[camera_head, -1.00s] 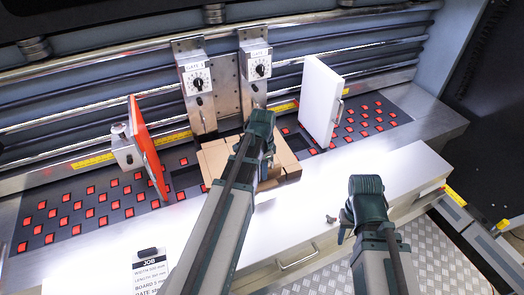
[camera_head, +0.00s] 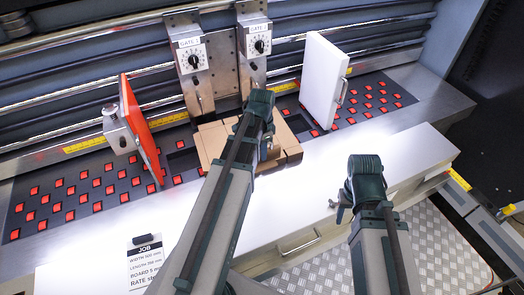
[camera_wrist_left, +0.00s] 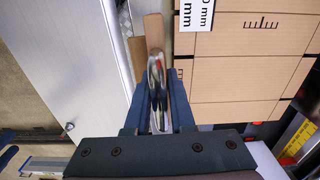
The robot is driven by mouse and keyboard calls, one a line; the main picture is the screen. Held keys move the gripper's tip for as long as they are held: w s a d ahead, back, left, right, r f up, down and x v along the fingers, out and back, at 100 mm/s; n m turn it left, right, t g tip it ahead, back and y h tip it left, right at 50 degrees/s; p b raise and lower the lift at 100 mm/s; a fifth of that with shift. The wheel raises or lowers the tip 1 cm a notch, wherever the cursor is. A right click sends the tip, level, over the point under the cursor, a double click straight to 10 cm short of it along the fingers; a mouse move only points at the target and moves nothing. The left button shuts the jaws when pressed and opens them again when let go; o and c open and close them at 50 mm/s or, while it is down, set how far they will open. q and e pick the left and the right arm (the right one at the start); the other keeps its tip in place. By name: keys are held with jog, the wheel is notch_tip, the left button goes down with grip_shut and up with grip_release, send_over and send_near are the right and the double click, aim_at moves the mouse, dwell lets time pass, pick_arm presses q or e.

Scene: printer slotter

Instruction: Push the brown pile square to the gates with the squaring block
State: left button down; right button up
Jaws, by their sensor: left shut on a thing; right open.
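The brown pile (camera_head: 212,142) of flat boards lies on the dark feed bed below the two gates, gate (camera_head: 190,60) and gate (camera_head: 255,45). My left gripper (camera_head: 270,148) is at the pile's near right side, its arm hiding part of the pile. In the left wrist view its fingers (camera_wrist_left: 158,110) are shut on a shiny metal handle (camera_wrist_left: 156,75). A brown wooden piece, seemingly the squaring block (camera_wrist_left: 154,30), shows just beyond the handle, beside the pile (camera_wrist_left: 245,75). I cannot tell whether they touch. My right gripper (camera_head: 343,210) is open and empty over the front ledge.
An orange side guide (camera_head: 142,125) stands left of the pile and a white side guide (camera_head: 322,80) stands right. Red squares dot the bed. A job card (camera_head: 147,262) lies at the lower left. The white front ledge (camera_head: 405,150) is clear at right.

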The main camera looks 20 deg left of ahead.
pick_arm(q)
jog(key=shift+f+b, duration=4.3)
jog(key=shift+f, duration=0.4)
jog(key=shift+f, duration=0.15)
jog(key=c, duration=0.7)
grip_release()
jog(key=shift+r+p, duration=4.9)
jog(key=shift+r, duration=0.15)
